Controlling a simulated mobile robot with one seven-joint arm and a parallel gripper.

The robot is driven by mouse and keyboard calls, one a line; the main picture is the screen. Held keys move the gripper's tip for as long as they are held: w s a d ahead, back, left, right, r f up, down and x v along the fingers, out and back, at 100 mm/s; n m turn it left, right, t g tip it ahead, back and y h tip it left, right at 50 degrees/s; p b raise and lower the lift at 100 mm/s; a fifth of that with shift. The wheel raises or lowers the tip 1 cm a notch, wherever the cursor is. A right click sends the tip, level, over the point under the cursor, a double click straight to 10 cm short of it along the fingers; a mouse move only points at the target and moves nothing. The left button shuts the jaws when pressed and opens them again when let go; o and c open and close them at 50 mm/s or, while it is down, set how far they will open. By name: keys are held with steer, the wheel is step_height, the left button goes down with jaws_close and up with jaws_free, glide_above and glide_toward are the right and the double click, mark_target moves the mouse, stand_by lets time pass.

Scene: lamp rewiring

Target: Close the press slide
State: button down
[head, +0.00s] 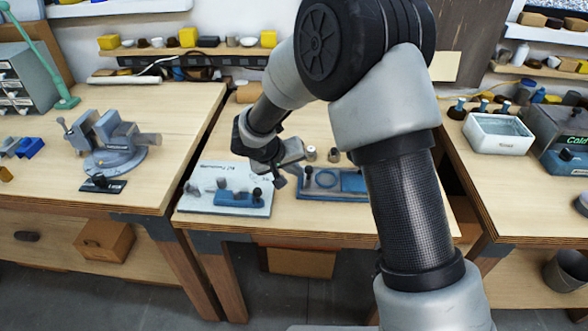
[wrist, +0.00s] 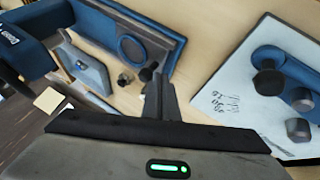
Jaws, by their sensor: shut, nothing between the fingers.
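A blue fixture with a dark ring (head: 326,179) and a raised block lies on the middle bench. The wrist view shows its blue base (wrist: 165,35), with a grey plate-like part (wrist: 88,68) beside it. A white board (head: 205,199) lies to its left; it carries a blue part (head: 237,200) with a black knob (wrist: 270,84) and several grey knobs. I cannot tell for certain which part is the press slide. My gripper (head: 281,180) is shut and empty between the board and the fixture. Its fingers (wrist: 157,92) point towards the bench between them. My arm hides the fixture's right side.
Small cylinders (head: 311,153) stand behind the fixture. A grey vise (head: 117,140) stands on the left bench. The bench in front of the fixture (head: 310,218) is clear.

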steer(key=b, duration=0.7)
glide_above(338, 186)
steer(key=shift+f, duration=0.15)
steer(key=shift+d, duration=0.6)
steer(key=shift+b, duration=0.3)
